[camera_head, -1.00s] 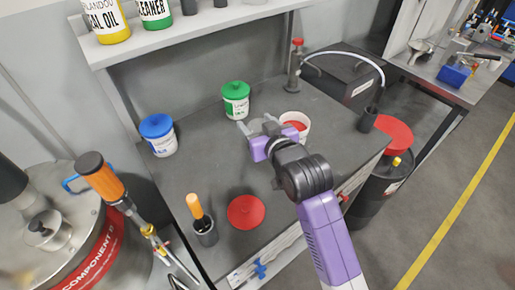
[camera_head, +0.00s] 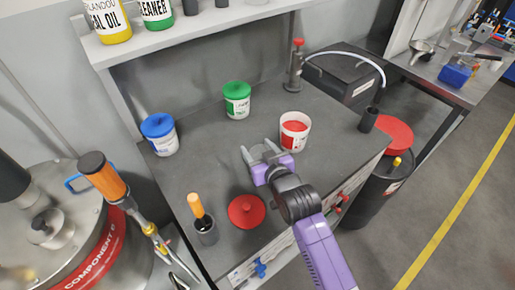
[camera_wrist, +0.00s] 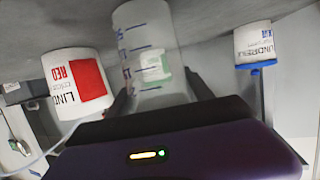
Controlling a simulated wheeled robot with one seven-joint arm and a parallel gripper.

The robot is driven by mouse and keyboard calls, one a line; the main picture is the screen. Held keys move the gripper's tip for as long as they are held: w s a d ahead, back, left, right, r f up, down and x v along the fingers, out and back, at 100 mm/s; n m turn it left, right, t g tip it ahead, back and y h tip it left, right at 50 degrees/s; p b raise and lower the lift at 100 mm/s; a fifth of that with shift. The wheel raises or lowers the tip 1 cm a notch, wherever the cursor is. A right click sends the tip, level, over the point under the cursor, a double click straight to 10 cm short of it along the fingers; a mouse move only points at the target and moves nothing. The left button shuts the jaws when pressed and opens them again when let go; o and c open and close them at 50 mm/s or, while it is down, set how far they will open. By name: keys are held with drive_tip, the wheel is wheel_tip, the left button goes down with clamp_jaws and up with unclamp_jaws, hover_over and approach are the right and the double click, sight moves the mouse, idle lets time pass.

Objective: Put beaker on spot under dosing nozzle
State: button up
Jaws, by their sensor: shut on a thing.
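My gripper (camera_head: 263,154) is above the dark bench top, in front and to the left of the open white tub. In the wrist view a clear beaker (camera_wrist: 143,35) with blue graduation marks stands between the two dark fingers (camera_wrist: 160,97), which are shut on it. The tub and a green-labelled container show behind and through it. In the head view the beaker is hard to make out between the fingers. I cannot clearly tell which fitting is the dosing nozzle; a brass-coloured fitting (camera_head: 152,234) sits below an orange handle at the left. The spot is not identifiable.
The open white tub (camera_head: 294,141) holds red content. Its red lid (camera_head: 246,211) lies nearer me.

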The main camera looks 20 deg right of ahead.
drive_tip(key=shift+f, duration=0.1)
drive_tip(key=o, duration=1.3)
drive_tip(key=shift+o, duration=0.2)
drive_tip(key=shift+s+r, duration=0.1)
drive_tip(key=shift+r, duration=0.1)
drive_tip(key=b+v, duration=0.1)
drive_tip(key=v, duration=1)
drive_tip(key=shift+s+r, duration=0.15)
drive_tip(key=shift+s, duration=0.25)
